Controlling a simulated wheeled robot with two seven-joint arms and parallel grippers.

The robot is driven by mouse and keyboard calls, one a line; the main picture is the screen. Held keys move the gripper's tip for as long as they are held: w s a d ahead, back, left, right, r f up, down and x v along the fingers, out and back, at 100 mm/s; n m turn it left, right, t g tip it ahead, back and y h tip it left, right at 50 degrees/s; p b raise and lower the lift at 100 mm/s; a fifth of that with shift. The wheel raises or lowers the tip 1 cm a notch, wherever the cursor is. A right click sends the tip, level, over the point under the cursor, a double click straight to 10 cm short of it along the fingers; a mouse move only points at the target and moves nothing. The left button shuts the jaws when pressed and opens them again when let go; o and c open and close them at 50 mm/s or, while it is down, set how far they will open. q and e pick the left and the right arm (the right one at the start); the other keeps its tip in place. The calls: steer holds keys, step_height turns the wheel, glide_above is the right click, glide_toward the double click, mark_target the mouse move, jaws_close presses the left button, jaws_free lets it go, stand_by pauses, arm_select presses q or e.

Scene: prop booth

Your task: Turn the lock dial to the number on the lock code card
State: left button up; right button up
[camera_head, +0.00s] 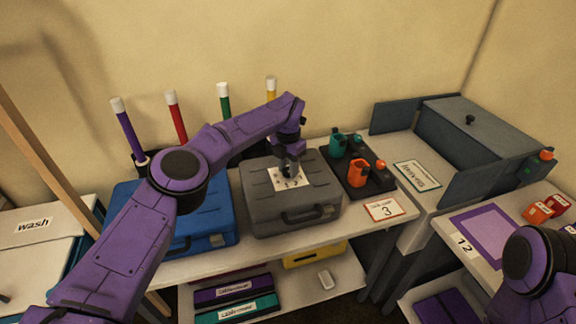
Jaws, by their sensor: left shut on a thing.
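A grey case (262,208) lies on the table, with a white dial plate (304,178) on its lid. Dark digits on the plate are partly covered and too small to read surely. My left gripper (289,170) reaches down onto the middle of this plate and is shut on the lock dial. The dial is small, dark and mostly hidden by the fingers, so its pointing cannot be told. The lock code card (384,209), white with a red edge, lies right of the case and shows a 3. Part of my right arm shows at the lower right; its gripper is out of view.
A blue case (208,217) stands left of the grey one. A dark tray (378,182) with teal and orange items lies to the right. Coloured sticks stand behind. A large grey box (470,135) stands at the back right.

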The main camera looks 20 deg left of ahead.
mark_target(288, 170)
arm_select(q)
steer(key=shift+s+d+f+m, duration=0.1)
steer(key=shift+f+m, duration=0.05)
steer(key=shift+m, duration=0.4)
steer(key=shift+s+f+m, duration=0.1)
steer(key=shift+m, duration=0.45)
steer(key=o, duration=1)
steer(key=shift+w, duration=0.1)
steer(key=shift+o, duration=0.2)
steer(key=shift+r, duration=0.1)
steer(key=shift+r, duration=0.3)
step_height(288, 170, up, 10)
steer(key=shift+b, duration=0.3)
steer(key=shift+w, duration=0.1)
